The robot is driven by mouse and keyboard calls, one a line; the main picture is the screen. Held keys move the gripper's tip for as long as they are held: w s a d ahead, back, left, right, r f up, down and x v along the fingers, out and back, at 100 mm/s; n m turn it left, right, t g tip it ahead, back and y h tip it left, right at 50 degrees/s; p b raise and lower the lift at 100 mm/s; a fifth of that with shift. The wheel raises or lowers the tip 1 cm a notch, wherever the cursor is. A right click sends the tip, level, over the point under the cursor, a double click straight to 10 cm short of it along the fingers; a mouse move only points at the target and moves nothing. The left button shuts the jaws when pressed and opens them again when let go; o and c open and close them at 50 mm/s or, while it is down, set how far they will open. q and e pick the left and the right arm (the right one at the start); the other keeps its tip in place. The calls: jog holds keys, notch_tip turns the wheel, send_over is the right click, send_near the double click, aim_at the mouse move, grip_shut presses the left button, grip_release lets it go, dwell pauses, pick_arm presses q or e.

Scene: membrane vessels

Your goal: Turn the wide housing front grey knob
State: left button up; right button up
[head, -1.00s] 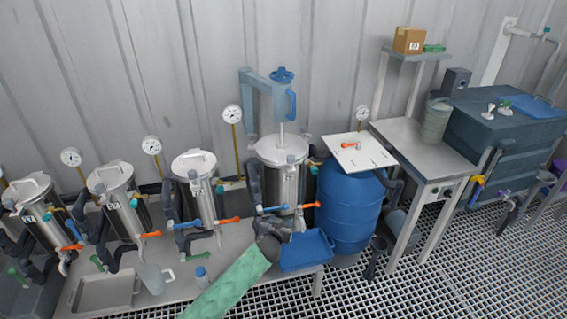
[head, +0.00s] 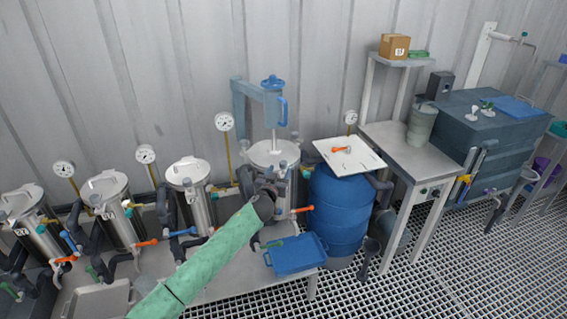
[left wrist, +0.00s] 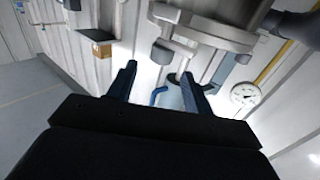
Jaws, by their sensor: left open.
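The wide housing (head: 262,155) is a steel cylinder with a flanged lid, right of the narrower housings. Small grey knobs (head: 283,164) sit around its lid rim. In the left wrist view the lid flange (left wrist: 225,38) is at the top, with a grey knob (left wrist: 162,53) close beyond the fingertips. My left gripper (head: 274,187) is in front of the housing, just below the lid's front edge, and hides part of it. Its fingers (left wrist: 160,92) are apart with nothing between them. I cannot tell which grey knob is the front one. My right gripper is out of view.
A blue barrel (head: 340,215) with a white board (head: 365,160) on it stands to the right. A blue tray (head: 295,254) lies below the housing. An orange valve handle (head: 302,209) is close right of the gripper.

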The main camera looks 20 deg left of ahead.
aim_at(282, 165)
pick_arm(q)
jog(key=w+p, duration=0.2)
jog(key=w, duration=0.3)
jog(key=shift+w+r, duration=0.1)
jog(key=shift+w, duration=0.1)
jog(key=shift+w+a, duration=0.1)
jog(key=shift+w, duration=0.45)
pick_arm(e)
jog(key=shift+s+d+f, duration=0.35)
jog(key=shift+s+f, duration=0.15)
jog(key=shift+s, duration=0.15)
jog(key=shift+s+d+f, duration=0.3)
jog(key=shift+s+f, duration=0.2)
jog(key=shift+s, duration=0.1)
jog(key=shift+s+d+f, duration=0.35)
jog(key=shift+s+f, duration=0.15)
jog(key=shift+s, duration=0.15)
pick_arm(q)
jog(key=shift+c, duration=0.4)
jog(key=c, duration=0.9)
